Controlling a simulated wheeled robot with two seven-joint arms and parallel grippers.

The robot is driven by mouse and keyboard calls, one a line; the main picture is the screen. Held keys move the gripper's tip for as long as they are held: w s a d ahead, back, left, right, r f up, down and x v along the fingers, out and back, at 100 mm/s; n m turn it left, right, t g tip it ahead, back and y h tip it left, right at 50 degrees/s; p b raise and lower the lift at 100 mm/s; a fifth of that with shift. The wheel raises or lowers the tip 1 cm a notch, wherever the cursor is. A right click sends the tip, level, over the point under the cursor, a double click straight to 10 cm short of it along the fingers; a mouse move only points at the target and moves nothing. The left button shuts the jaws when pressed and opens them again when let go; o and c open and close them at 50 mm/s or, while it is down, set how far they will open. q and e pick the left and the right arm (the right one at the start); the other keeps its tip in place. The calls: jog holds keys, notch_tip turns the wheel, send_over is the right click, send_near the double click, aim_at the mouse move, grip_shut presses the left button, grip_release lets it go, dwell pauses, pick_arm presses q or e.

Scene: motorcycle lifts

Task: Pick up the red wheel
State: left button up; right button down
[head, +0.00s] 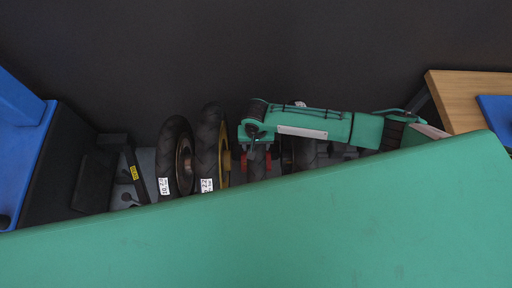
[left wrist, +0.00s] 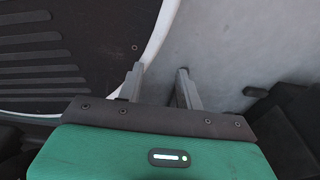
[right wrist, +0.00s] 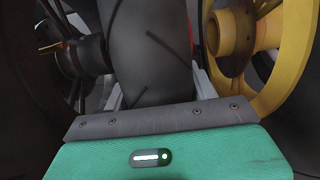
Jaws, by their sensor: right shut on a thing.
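The red wheel (head: 257,170) stands upright in the row of wheels in the head view, largely covered by my right arm. Bits of red show on both sides of its dark tyre. In the right wrist view its black tyre (right wrist: 150,45) fills the middle, with a sliver of red at its right edge. My right gripper (right wrist: 158,90) has one finger on each side of this tyre and is shut on it. My left gripper (left wrist: 159,74) is open and empty above a grey surface; I cannot make it out in the head view.
A yellow-rimmed wheel (head: 210,150) and a bronze-rimmed wheel (head: 175,160) stand left of the red wheel, both tagged. A dark wheel (head: 303,153) stands close on its right. A blue lift (head: 28,150) is at far left, a wooden table (head: 465,95) at far right.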

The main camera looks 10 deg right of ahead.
pick_arm(q)
jog(key=shift+s+r+p, duration=0.1)
jog(key=shift+s+p, duration=0.3)
jog(key=shift+s, duration=0.1)
pick_arm(e)
notch_tip(320, 180, up, 19)
pick_arm(q)
jog(key=shift+r, duration=0.1)
pick_arm(e)
jog(key=shift+w+r, duration=0.1)
